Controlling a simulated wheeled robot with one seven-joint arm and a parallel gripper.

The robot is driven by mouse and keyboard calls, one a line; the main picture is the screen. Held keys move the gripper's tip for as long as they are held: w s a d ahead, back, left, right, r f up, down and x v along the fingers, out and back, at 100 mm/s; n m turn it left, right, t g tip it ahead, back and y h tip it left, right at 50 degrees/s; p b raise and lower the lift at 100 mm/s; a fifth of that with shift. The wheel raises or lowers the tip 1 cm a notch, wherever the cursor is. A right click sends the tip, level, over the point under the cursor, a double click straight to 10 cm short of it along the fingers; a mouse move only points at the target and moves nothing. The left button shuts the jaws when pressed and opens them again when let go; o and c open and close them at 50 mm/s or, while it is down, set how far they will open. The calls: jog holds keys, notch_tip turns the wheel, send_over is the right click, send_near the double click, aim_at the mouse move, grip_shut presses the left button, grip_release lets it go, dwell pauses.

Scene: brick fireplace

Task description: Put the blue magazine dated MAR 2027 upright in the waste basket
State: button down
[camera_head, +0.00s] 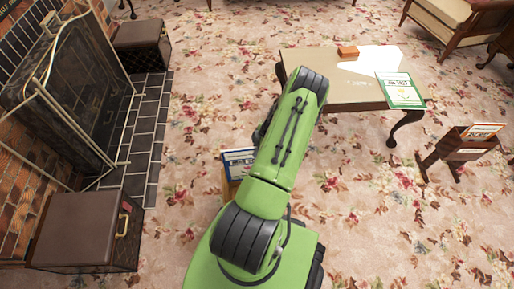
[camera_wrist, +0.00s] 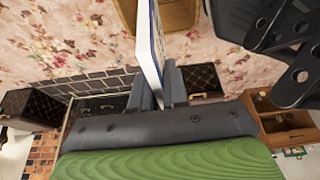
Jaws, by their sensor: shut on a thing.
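The blue and white magazine (camera_head: 238,157) shows partly in the head view, left of my arm; its date is too small to read. In the wrist view the magazine (camera_wrist: 150,40) is seen nearly edge-on, between the two grey fingers of my gripper (camera_wrist: 160,88), which is shut on it. A wooden waste basket (camera_wrist: 182,14) shows at the top of the wrist view, beside the magazine and apart from the fingers. In the head view a sliver of the tan basket (camera_head: 229,186) shows below the magazine. My arm hides the rest of the basket and my gripper.
A low table (camera_head: 345,95) at upper right bears a green magazine (camera_head: 400,90) and a small orange-brown block (camera_head: 348,52). A wooden rack (camera_head: 455,150) with a magazine stands at right. Dark boxes (camera_head: 85,225) stand by the fireplace at left. Floral carpet is open between.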

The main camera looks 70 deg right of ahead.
notch_tip(320, 180, down, 10)
jog(key=b, duration=0.2)
dwell(0.6)
jog(key=c, duration=1.1)
grip_release()
jog(key=shift+o, duration=0.2)
jog(key=p+v, duration=0.4)
jog(key=v, duration=1.1)
jog(key=shift+r, duration=0.4)
